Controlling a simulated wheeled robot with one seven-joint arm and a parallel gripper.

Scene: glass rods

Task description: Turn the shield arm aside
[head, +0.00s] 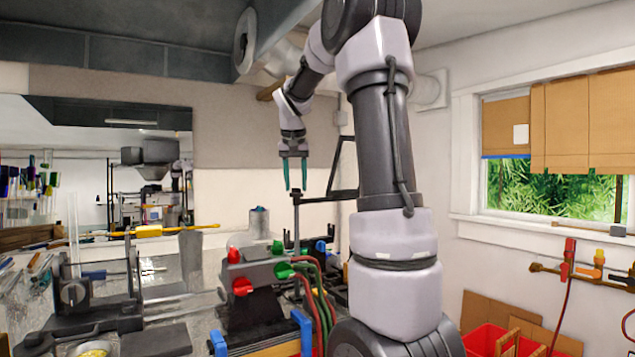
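My gripper (296,187) points down with its two teal fingers apart and nothing visible between them. Just below it stands a thin dark upright post (296,225). A black bar frame (327,198) runs right from near the top of the post, with a slanted strut. It looks like the shield arm, but I cannot be sure. Its right end is hidden behind my own arm. I cannot tell whether the fingertips touch the post or stay above it.
A burner with red and green knobs (242,286) and coloured hoses stands below on the bench. A dark clamp fixture (75,292) holding glass is at left. A red crate (487,340) and wall valves (570,262) are at right. Overhead ducting hangs above my arm.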

